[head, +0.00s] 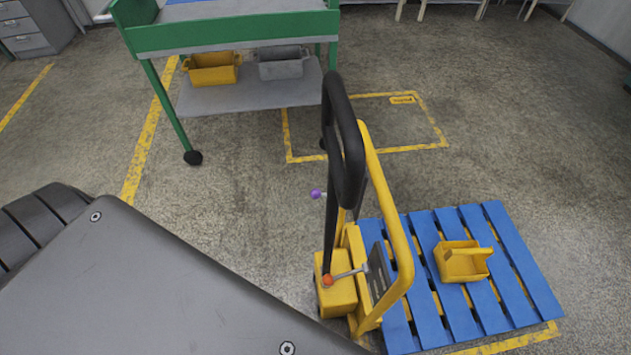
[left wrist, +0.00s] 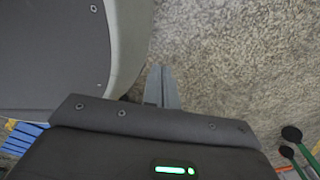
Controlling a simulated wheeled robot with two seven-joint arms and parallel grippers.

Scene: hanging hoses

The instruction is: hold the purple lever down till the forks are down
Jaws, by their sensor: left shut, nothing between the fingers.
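The purple lever (head: 316,193) shows as a small round knob on a short stem, on the left side of the yellow pallet truck (head: 338,292). The truck has a tall black handle loop (head: 343,140). Its forks are hidden under the blue pallet (head: 460,305), so their height cannot be told. My left gripper (left wrist: 161,86) shows in the left wrist view with its fingers together, over bare floor and touching nothing. Neither gripper shows in the head view.
A yellow bin (head: 462,262) sits on the pallet. An orange knob (head: 327,281) is low on the truck. A green wheeled table (head: 235,35) stands behind, with yellow and grey bins on its lower shelf. Floor between table and truck is clear.

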